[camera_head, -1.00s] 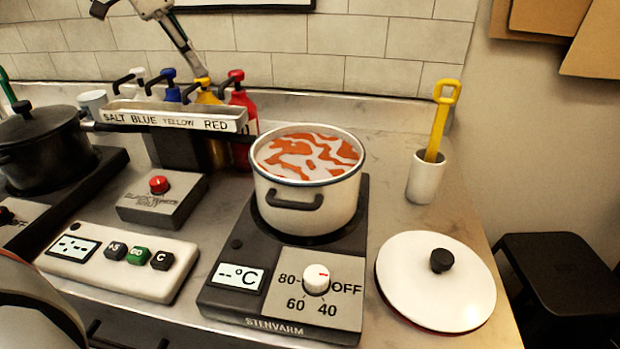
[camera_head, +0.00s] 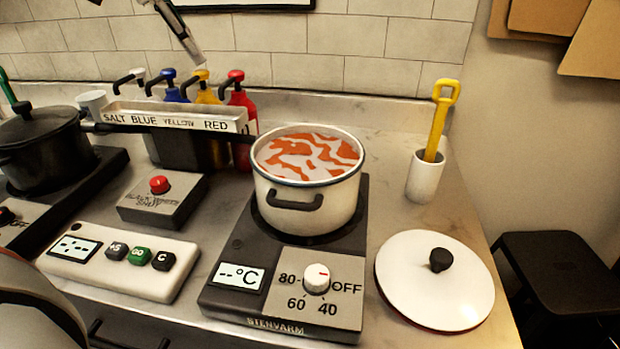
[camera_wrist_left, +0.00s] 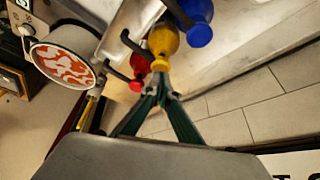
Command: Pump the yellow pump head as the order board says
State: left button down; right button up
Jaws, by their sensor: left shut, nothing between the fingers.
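The yellow pump head (camera_head: 201,75) tops a yellow bottle in the row of pump bottles behind the label rail. The left gripper (camera_head: 197,57) is shut and empty, a little above the yellow head with a small gap in the head view. In the left wrist view its fingertips (camera_wrist_left: 162,88) lie in line with the yellow bottle (camera_wrist_left: 163,40). Of the board on the wall (camera_head: 245,4) only the lower edge shows, so no order can be read.
A blue pump (camera_head: 170,75) and a red pump (camera_head: 236,77) stand close on either side of the yellow one. The label rail (camera_head: 170,117) is in front. A pot of red-and-white contents (camera_head: 300,205) stands on the hotplate. A lid (camera_head: 430,290) lies at right.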

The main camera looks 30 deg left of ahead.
jog(key=shift+s+d+f, duration=0.1)
jog(key=shift+s+f, duration=0.15)
jog(key=shift+f, duration=0.05)
pick_arm(q)
jog(key=shift+r, duration=0.25)
notch_tip(320, 180, up, 4)
jog(key=shift+r+p, duration=0.1)
jog(key=shift+p, duration=0.45)
jog(key=shift+r, duration=0.7)
pick_arm(e)
jog(key=w+r, duration=0.1)
jog(key=r, duration=0.2)
jog(key=shift+w, duration=0.35)
jog(key=shift+w, duration=0.15)
